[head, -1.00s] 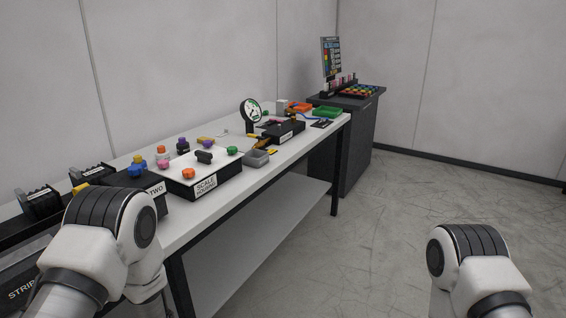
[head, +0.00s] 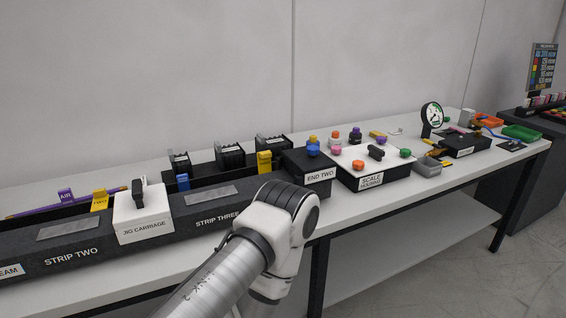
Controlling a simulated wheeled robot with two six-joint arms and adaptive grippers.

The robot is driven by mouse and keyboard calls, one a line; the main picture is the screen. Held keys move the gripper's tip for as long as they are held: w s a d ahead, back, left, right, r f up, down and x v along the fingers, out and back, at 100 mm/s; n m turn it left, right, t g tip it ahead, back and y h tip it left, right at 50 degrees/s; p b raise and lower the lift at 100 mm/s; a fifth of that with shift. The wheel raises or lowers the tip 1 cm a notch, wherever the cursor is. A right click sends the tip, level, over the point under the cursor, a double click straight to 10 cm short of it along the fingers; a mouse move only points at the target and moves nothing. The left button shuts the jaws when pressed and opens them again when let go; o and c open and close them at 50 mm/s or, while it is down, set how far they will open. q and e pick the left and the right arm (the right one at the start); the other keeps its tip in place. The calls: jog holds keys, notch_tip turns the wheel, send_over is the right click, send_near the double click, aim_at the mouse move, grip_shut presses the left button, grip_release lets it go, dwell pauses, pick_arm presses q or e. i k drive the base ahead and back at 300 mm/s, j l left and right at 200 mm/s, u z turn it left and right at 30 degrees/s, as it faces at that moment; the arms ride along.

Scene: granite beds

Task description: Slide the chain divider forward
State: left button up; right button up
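No part labelled as a chain divider can be made out. A long dark granite bed (head: 130,243) runs along the table, marked STRIP TWO and STRIP THREE. A white block labelled JIG CARRIAGE (head: 144,215) with a black handle sits on it between the two strips. A block labelled END TWO (head: 317,173) stands at the right end of the bed. One of my arms, apparently the left, reaches up in front of STRIP THREE and bends down again. It covers part of the bed. Neither gripper shows.
A SCALE HOUSING block (head: 370,181) with coloured knobs stands right of END TWO.

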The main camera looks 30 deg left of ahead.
aim_at(183, 180)
jog(key=u, duration=1.75)
